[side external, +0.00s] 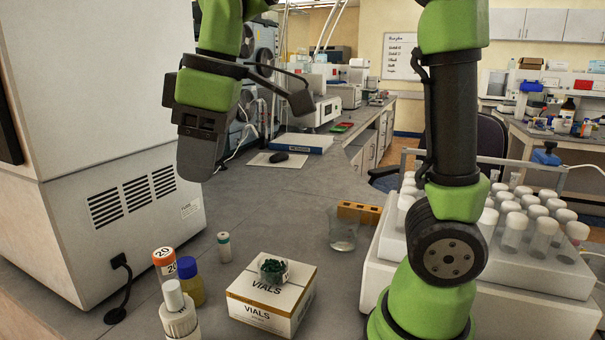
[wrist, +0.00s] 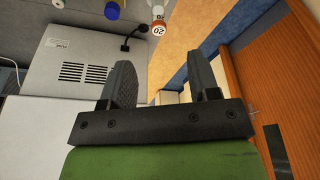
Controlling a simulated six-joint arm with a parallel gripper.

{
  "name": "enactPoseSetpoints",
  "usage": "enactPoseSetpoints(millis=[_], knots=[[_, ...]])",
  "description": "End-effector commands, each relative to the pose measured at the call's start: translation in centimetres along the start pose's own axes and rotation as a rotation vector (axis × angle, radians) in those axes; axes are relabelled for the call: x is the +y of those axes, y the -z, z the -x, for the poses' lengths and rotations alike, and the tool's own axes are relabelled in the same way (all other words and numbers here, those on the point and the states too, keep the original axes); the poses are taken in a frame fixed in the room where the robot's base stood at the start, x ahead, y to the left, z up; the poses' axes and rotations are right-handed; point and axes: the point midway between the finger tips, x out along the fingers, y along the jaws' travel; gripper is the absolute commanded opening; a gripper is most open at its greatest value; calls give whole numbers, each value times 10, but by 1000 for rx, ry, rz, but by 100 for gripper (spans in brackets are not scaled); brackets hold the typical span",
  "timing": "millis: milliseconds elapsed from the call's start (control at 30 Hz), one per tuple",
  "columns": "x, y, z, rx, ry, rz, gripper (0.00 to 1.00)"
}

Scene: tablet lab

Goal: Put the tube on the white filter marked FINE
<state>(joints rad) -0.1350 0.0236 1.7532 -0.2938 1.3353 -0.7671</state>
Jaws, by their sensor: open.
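A small white tube-like vial with a teal band (side external: 224,246) stands upright on the grey bench, left of the VIALS box. Several white-capped clear tubes (side external: 514,232) stand in a white rack at the right. I cannot tell which is the task's tube. No white filter marked FINE can be made out. A white bottle-like object (side external: 176,308) stands at the bottom left, partly cut off; I cannot read its marking. My gripper (side external: 200,150) is high over the bench at the upper left. In the wrist view its two fingers (wrist: 164,80) are apart, with nothing between them.
An orange-capped container marked 20 (side external: 164,262) and a blue-capped bottle (side external: 189,283) stand at the bottom left. A VIALS box (side external: 270,303) bears a small cup of dark green pieces (side external: 273,268). A clear beaker (side external: 343,232) stands near the rack.

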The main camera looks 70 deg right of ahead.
Motion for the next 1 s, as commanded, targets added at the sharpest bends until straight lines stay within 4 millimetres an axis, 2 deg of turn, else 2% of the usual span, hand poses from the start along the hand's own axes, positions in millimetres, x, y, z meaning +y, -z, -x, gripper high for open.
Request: enactPoseSetpoints(millis=[33,167,300,400,600,1000], knots=[[-5,-18,11,56,-9,-99,56],[-18,-59,24,195,-9,-370,56],[-31,-94,22,319,11,-618,56],[-37,-110,18,379,28,-737,56],[-41,-121,13,424,44,-832,56],[-41,-120,13,422,44,-830,56]])
